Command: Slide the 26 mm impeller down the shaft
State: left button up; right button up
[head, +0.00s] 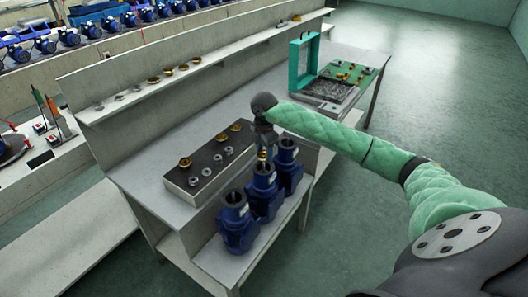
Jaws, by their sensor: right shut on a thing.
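My right gripper (263,148) points down over the blue pumps at the front of the bench. It is shut on a small brass-coloured impeller (263,156), mostly hidden by the fingers. The impeller is at or just above the top opening of the middle blue pump (264,182); I cannot tell whether it is around a shaft, and no shaft shows clearly. One blue pump (237,216) stands nearer and another (288,168) farther along. My left gripper is not in view.
A dark-topped block (203,168) with several brass and grey impellers lies left of the pumps. A narrow ledge (211,53) behind holds more small parts. A teal frame (302,62) and a green tray with parts stand at the bench's far end.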

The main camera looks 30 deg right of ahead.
pick_arm(q)
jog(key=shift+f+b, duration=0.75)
jog(key=shift+b, duration=0.05)
pick_arm(e)
jog(key=shift+f, duration=1.05)
dwell(0.4)
jog(key=o, duration=1.2)
jog(key=shift+o, duration=0.2)
pick_arm(q)
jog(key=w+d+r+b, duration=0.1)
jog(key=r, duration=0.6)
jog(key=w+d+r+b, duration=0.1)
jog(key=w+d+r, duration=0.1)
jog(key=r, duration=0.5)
jog(key=shift+b, duration=0.4)
pick_arm(e)
notch_tip(320, 180, up, 8)
jog(key=shift+f, duration=0.15)
